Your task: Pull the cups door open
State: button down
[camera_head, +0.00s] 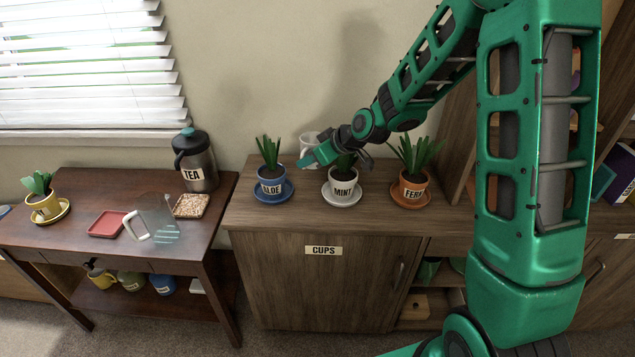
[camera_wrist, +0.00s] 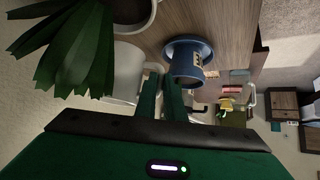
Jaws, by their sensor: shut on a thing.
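The cups door (camera_head: 305,288) is the wooden front of the low cabinet, under a CUPS label (camera_head: 323,250). It looks closed. Its upright bar handle (camera_head: 398,281) is on the right side of the door. My gripper (camera_head: 304,163) is above the cabinet top, between the ALOE and MINT pots, well above and left of the handle. In the wrist view my gripper (camera_wrist: 166,98) has its fingers close together beside a white mug (camera_wrist: 127,72). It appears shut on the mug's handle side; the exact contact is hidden. The white mug (camera_head: 309,141) shows behind my gripper.
On the cabinet top stand the blue ALOE pot (camera_head: 270,187), white MINT pot (camera_head: 343,188) and orange FERN pot (camera_head: 412,188), on saucers. Left is a table with a TEA canister (camera_head: 197,160), red tray (camera_head: 108,224) and clear pitcher (camera_head: 158,220). Open shelves are right of the door.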

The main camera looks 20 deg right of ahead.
jog(key=shift+f, duration=3.25)
jog(key=c, duration=1.8)
grip_release()
jog(key=shift+f, duration=0.1)
jog(key=shift+c, duration=0.2)
jog(key=v, duration=1.2)
jog(key=shift+d, duration=0.1)
